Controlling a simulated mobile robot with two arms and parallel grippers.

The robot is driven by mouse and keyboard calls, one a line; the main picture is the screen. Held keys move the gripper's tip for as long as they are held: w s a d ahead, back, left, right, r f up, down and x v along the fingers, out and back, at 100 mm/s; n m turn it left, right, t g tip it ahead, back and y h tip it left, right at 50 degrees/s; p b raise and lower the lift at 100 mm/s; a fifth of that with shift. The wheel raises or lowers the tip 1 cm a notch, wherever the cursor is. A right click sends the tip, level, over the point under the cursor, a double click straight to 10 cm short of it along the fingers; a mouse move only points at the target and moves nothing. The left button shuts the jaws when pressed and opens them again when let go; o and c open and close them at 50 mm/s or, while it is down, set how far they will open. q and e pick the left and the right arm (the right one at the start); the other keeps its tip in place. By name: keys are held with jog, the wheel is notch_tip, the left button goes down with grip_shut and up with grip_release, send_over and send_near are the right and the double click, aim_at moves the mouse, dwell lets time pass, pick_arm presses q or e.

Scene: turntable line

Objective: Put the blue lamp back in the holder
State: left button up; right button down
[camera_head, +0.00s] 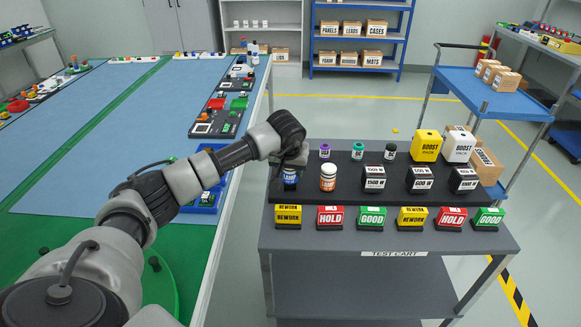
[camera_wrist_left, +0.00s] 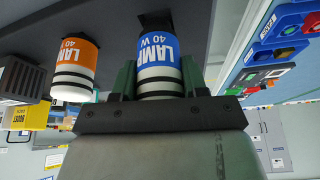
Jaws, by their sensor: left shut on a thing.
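The blue lamp (camera_head: 290,177), with a white LAMP 40 W label, is at the left end of the black holder rack (camera_head: 395,196) on the test cart. My left gripper (camera_head: 291,164) is shut on it from above. In the left wrist view the blue lamp (camera_wrist_left: 158,55) is between the two fingers of my left gripper (camera_wrist_left: 159,82), its dark end towards the rack surface. I cannot tell whether it is seated in a socket. An orange lamp (camera_head: 328,178) stands just to its right, also seen in the left wrist view (camera_wrist_left: 74,65). My right gripper is out of view.
Black 1500 W and 600 W blocks (camera_head: 374,180), yellow and white BOOST packs (camera_head: 427,146) and small coloured caps (camera_head: 324,151) stand on the rack. REWORK, HOLD and GOOD blocks (camera_head: 330,217) line the cart (camera_head: 390,270) below. The blue-topped line table (camera_head: 110,130) is left.

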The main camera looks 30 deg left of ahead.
pick_arm(q)
jog(key=shift+f+b, duration=0.75)
jog(key=shift+f, duration=0.3)
jog(key=o, duration=1.1)
jog(key=b+v, duration=0.1)
jog(key=v, duration=1)
jog(key=shift+f, duration=0.1)
